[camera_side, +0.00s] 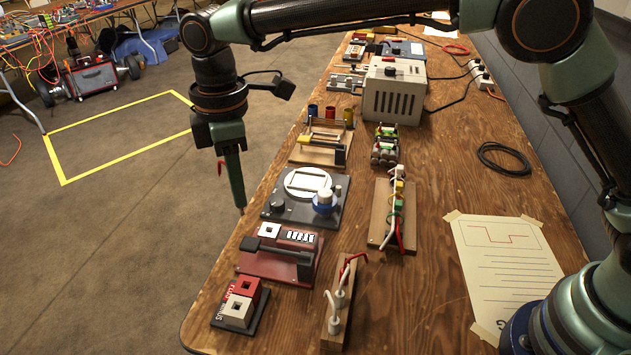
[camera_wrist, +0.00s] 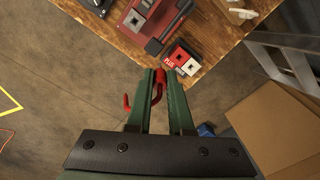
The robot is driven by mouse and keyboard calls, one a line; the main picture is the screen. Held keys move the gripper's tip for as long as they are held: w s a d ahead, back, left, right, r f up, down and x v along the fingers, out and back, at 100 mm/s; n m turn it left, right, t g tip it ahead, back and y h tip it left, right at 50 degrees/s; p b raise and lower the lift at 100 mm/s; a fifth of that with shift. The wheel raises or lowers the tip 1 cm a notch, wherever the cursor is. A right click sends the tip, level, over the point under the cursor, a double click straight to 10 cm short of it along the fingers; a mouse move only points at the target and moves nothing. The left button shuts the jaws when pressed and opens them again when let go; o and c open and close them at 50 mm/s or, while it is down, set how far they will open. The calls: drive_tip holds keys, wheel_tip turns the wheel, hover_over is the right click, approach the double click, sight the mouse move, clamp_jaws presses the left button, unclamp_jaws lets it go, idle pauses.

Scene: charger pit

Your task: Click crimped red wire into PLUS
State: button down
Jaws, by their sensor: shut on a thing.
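The red block (camera_side: 245,285) marked PLUS sits beside a white block (camera_side: 237,311), both with square openings, on a dark base at the table's near left end. In the wrist view the red block (camera_wrist: 178,54) lies just beyond my fingertips. My gripper (camera_side: 241,209) hangs over the table's left edge, pointing down, above and behind the blocks in the side view. In the wrist view my gripper (camera_wrist: 160,76) is shut on a thin red wire (camera_wrist: 157,92), whose bent end curls out past the left finger. Its crimped tip is too small to make out.
A red crimping fixture (camera_side: 275,262) and a grey press with a round plate (camera_side: 305,185) stand behind the blocks. A wooden wire stand (camera_side: 337,318) with red and white wires is to the right. A taped paper sheet (camera_side: 507,262) lies further right.

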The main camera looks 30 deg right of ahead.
drive_tip(key=s+a+f, duration=0.3)
drive_tip(key=s+f, duration=0.1)
drive_tip(key=f, duration=0.6)
drive_tip(key=shift+s+f, duration=0.25)
drive_tip(key=shift+f, duration=0.05)
drive_tip(key=shift+f, duration=1.8)
idle(2.0)
idle(0.7)
drive_tip(key=c, duration=0.7)
unclamp_jaws()
drive_tip(key=shift+c, duration=0.2)
drive_tip(key=shift+r, duration=0.1)
wheel_tip(320, 180, up, 7)
idle(0.4)
